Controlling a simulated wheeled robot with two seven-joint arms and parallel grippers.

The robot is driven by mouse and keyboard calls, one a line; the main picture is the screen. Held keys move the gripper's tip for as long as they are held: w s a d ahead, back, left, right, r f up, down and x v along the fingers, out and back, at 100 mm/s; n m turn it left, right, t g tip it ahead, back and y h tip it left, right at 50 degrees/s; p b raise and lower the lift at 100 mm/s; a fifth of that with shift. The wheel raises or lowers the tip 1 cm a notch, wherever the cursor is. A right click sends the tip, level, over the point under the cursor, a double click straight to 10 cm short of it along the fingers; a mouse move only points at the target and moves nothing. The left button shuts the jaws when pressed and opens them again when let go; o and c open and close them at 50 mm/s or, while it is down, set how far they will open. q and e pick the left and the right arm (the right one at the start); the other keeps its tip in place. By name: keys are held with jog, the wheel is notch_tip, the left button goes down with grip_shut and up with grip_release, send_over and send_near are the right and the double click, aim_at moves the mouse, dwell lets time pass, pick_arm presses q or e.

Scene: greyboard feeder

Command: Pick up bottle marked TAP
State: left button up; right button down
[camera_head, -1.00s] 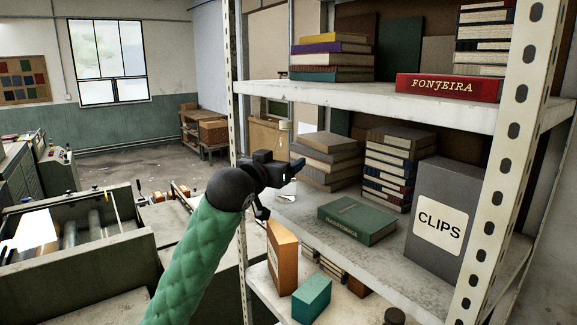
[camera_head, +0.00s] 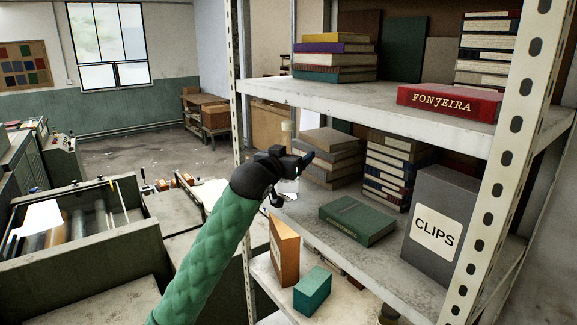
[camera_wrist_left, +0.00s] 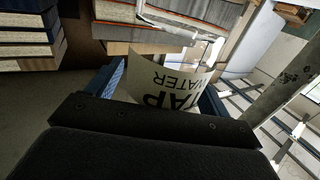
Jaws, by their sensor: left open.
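The bottle marked TAP shows in the left wrist view by its pale label (camera_wrist_left: 168,80), which reads "TAP WATER" upside down. In the head view the white label (camera_head: 288,187) shows in part on the middle shelf, mostly hidden behind my left gripper (camera_head: 298,163). My left gripper is open at the shelf's left end. In the left wrist view its blue fingers (camera_wrist_left: 157,92) stand on either side of the label. I cannot tell whether they touch the bottle. My right gripper is not in view.
Stacked books (camera_head: 330,158) stand close behind and right of the bottle. A green book (camera_head: 357,220) and a grey CLIPS box (camera_head: 440,225) lie further right. The upper shelf (camera_head: 370,105) is overhead, and a perforated upright (camera_head: 240,120) stands left of the gripper.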

pick_arm(q)
jog(key=c, duration=1.2)
jog(key=shift+r, duration=0.1)
